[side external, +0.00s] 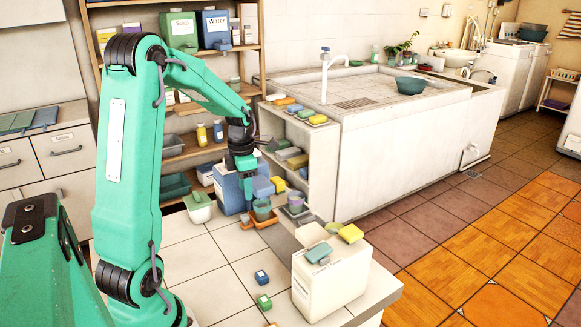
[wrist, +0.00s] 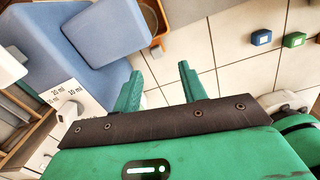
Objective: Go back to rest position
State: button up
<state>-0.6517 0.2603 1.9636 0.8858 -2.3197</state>
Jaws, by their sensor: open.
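My green arm reaches over the white tiled counter (side external: 200,258). My gripper (side external: 246,180) points down beside a blue container (side external: 228,190), close to its right side; I cannot tell if they touch. In the wrist view my gripper (wrist: 160,76) has its two green fingers apart with only floor or counter tiles between them. The blue container (wrist: 60,45) fills the upper left there, with a white measuring label. The gripper holds nothing that I can see.
A small blue block (side external: 261,277) and a green block (side external: 264,301) lie on the counter. A cream box (side external: 330,280) with sponges on top stands at the front right. An orange tray (side external: 259,222) holds small cups. Shelves (side external: 317,160) and a washbasin (side external: 390,120) stand behind.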

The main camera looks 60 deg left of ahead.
jog(key=s+d+r+m+t, duration=0.2)
jog(key=d+r+m, duration=0.7)
jog(key=d+m, duration=0.55)
jog(key=s+d+r+m+t, duration=0.3)
jog(key=s+d+m, duration=0.5)
jog(key=m, duration=1.1)
jog(key=shift+d, duration=1.2)
